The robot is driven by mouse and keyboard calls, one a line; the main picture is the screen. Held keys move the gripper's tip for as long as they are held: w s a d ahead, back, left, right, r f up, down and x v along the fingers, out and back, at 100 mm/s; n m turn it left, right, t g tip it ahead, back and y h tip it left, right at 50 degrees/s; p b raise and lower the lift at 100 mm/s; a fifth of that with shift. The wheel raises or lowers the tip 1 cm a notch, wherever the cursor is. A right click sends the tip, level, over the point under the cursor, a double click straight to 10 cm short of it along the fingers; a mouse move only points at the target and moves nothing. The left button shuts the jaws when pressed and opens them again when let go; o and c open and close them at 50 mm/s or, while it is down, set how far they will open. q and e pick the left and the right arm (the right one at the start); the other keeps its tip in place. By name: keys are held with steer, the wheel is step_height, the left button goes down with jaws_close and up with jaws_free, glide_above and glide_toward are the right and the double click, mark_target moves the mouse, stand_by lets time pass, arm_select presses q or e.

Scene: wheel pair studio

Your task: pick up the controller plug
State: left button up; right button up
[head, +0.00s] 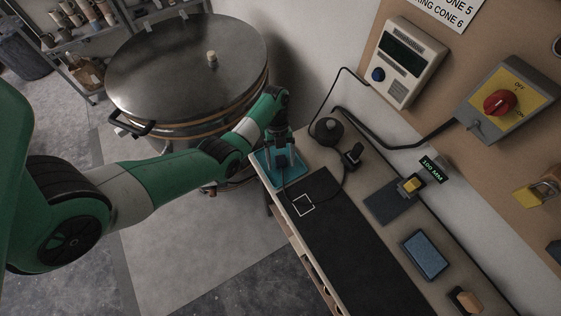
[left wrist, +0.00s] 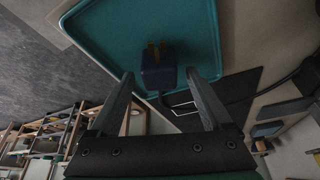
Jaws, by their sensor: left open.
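The controller plug (left wrist: 157,73), a dark blue block with brass-coloured prongs, lies on a teal tray (left wrist: 85,22) in the left wrist view. A dark cord runs from it across the bench. In the head view the teal tray (head: 262,172) is at the bench's near left end, and my left gripper (head: 284,160) is over it, largely covering the plug. In the left wrist view my left gripper (left wrist: 160,78) is open, with a finger on either side of the plug and gaps visible. My right gripper is in neither view.
A black mat (head: 345,232) with a white square outline lies beside the tray. Behind it are a round black object (head: 326,131), a dark plate (head: 388,207) and a blue pad (head: 425,254). A large lidded kiln (head: 170,65) stands left of the bench.

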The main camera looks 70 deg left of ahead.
arm_select(q)
steer(key=shift+d+f, duration=0.1)
steer(key=shift+f, duration=0.15)
jaws_close()
steer(key=shift+r, duration=0.1)
